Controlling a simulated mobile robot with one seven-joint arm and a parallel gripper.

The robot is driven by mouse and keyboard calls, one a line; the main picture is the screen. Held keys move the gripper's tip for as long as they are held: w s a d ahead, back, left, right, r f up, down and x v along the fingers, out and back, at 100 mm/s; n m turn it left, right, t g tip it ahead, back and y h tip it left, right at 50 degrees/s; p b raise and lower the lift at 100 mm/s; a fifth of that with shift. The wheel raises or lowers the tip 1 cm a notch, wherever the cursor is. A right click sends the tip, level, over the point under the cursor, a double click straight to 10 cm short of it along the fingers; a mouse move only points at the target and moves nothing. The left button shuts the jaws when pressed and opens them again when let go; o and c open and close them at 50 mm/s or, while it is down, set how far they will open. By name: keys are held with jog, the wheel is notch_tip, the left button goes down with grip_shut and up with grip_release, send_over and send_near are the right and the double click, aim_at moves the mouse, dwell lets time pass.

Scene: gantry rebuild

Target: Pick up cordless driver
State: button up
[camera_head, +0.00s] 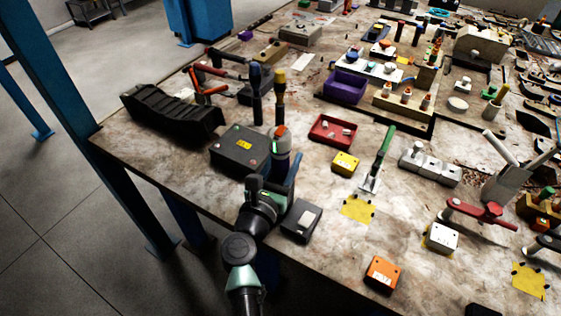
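An upright tool with an orange top and a pale and teal body (280,150) stands near the left front edge of the table. It looks like the cordless driver, but its lower part is hidden, so I cannot be sure. My gripper (280,181) is at the far end of my arm, low in front of this tool and overlapping it in the picture. The fingers are small and dark here. I cannot tell whether they are apart or closed, or whether they touch the tool.
A dark box (240,148) stands left of the tool, and a smaller dark box (301,221) stands to the right of my wrist. A red tray (333,143) and a yellow box (345,164) lie farther right.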

grip_shut()
dwell(0.8)
jog(key=shift+r, duration=0.1)
